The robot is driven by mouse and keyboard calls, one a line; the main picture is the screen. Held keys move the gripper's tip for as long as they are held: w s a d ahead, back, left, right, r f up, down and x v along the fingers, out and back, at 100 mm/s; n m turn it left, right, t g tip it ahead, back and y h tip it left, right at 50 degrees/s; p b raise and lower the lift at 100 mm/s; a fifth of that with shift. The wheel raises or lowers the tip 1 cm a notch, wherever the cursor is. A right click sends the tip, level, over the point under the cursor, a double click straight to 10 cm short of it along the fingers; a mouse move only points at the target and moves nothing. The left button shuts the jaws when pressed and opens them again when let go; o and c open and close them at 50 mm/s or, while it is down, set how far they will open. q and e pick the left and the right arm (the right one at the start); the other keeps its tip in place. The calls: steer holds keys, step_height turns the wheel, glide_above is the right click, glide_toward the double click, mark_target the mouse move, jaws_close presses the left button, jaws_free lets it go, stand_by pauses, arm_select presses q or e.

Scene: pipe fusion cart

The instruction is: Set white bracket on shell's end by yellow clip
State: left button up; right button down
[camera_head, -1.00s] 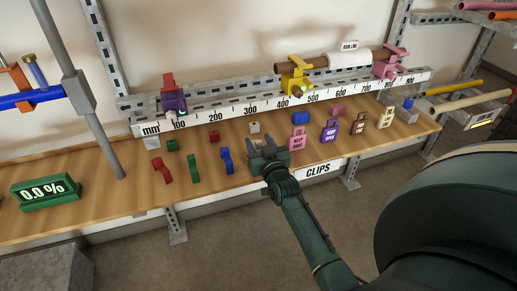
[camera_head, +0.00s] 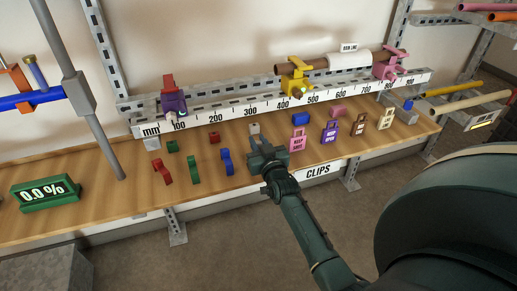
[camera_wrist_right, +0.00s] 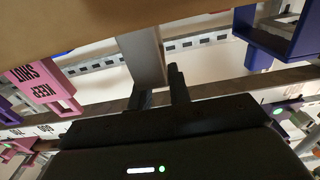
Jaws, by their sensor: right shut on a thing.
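The white bracket (camera_head: 254,128) shows as a small pale block just beyond my right gripper (camera_head: 263,154) at the clips shelf. In the right wrist view the pale bracket (camera_wrist_right: 143,55) rises between the fingers of my right gripper (camera_wrist_right: 160,92), which is shut on it. Its lower part is hidden by the gripper. The white shell (camera_head: 349,60) sits on a brown pipe on the ruler rail, up and to the right. The yellow clip (camera_head: 294,78) holds the pipe to the left of the shell, apart from it. My left gripper is not in view.
A pink clip (camera_head: 389,65) grips the pipe right of the shell. Pink (camera_head: 298,139) and purple (camera_head: 329,132) lock tags stand right of my right gripper. Blue (camera_head: 226,161) and green (camera_head: 193,169) clips lie to its left. A purple clip (camera_head: 173,100) is on the rail's left.

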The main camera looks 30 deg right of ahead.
steer(key=shift+r, duration=0.1)
steer(key=shift+r, duration=0.55)
arm_select(q)
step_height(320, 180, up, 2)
steer(key=p, duration=0.4)
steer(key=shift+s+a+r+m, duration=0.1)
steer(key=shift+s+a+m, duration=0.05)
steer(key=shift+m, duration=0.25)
arm_select(e)
step_height(320, 180, up, 27)
steer(key=shift+f, duration=0.15)
